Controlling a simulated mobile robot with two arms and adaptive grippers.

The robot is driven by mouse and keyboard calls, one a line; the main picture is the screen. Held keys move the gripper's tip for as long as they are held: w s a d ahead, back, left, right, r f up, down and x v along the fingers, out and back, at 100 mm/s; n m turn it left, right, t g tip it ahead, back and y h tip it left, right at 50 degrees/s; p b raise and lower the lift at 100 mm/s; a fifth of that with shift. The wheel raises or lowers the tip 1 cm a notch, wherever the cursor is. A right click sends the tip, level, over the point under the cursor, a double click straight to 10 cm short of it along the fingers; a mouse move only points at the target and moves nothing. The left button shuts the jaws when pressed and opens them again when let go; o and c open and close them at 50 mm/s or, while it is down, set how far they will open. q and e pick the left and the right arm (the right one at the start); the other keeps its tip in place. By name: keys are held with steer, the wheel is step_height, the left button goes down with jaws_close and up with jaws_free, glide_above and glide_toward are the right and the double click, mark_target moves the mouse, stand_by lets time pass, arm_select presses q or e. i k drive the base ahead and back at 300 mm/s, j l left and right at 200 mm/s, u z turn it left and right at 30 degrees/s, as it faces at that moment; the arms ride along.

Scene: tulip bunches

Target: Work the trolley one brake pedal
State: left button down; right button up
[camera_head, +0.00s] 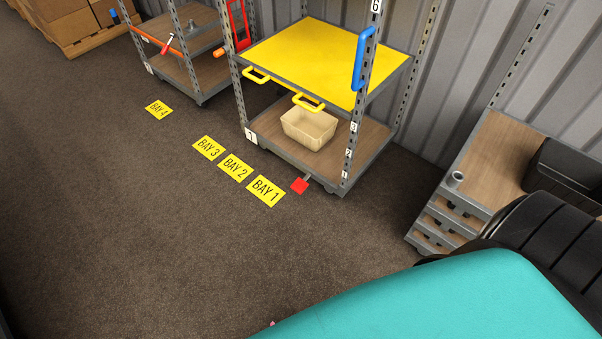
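A shelved trolley (262,143) with grey slotted posts stands against the corrugated wall, with a "1" label on its lower left corner. Its upper shelf (320,55) is yellow, with two yellow handles on the front edge and a blue handle (362,58) on the front right post. A red brake pedal (299,186) sticks out low at the front, near the right corner, just above the floor. A beige bin (309,127) sits on the wooden lower shelf. Neither of my grippers is in view.
Yellow floor signs for BAY 1 (266,191), BAY 2 (235,167), BAY 3 (208,148) and BAY 4 (159,110) lie before the trolleys. Another trolley (178,75) stands left. A wooden-topped unit (480,160) stands right. The carpet in front is clear.

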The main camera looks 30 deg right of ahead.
mark_target(300, 186)
steer(key=i+j+z, duration=0.1)
steer(key=i+z, duration=0.25)
steer(key=z, duration=0.15)
steer(key=i+j+z, duration=0.25)
steer(key=z, duration=0.2)
steer(key=i+j+z, duration=0.35)
steer(key=z, duration=0.15)
steer(key=i+j+z, duration=0.2)
steer(key=j+z, duration=0.3)
